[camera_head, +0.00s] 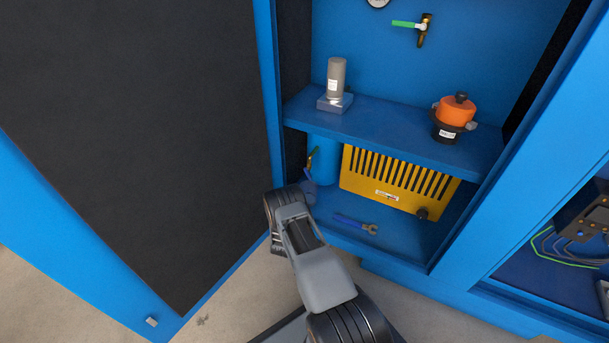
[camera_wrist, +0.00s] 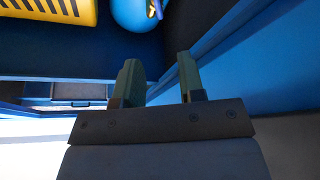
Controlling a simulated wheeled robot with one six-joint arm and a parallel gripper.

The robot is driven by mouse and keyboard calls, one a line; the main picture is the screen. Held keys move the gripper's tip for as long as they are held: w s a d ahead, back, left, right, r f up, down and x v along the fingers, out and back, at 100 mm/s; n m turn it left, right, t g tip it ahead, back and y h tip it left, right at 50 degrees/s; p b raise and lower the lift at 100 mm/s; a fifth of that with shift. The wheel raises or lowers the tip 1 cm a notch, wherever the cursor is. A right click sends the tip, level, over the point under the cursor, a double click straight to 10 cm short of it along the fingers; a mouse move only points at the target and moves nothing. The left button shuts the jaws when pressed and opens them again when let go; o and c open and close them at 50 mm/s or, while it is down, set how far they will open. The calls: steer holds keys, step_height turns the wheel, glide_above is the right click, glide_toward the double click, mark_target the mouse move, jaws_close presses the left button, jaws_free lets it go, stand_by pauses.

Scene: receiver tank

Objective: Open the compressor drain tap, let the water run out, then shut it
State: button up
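A blue tank (camera_head: 325,172) stands at the left of the lower shelf bay, with a small tap (camera_head: 311,158) on its left side. The wrist view shows the tank (camera_wrist: 132,14) at the top, with a yellow lever (camera_wrist: 156,9) beside it. Another tap with a green lever (camera_head: 405,24) is on the back wall above the upper shelf; its lever lies level. My gripper (camera_wrist: 159,60) is open and empty, its fingers apart and pointing towards the tank, short of it. In the head view my arm hides the fingers. No running water is visible.
A yellow slotted box (camera_head: 398,180) stands right of the tank, with a spanner (camera_head: 354,223) in front. The upper shelf (camera_head: 390,130) holds a grey cylinder (camera_head: 336,78) and an orange-topped pot (camera_head: 456,111). The open door (camera_head: 140,130) flanks my arm on the left.

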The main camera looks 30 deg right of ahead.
mark_target(307, 173)
steer(key=b+x, duration=0.4)
steer(key=x, duration=0.9)
steer(key=shift+r, duration=0.15)
steer(key=shift+c, duration=0.2)
jaws_close()
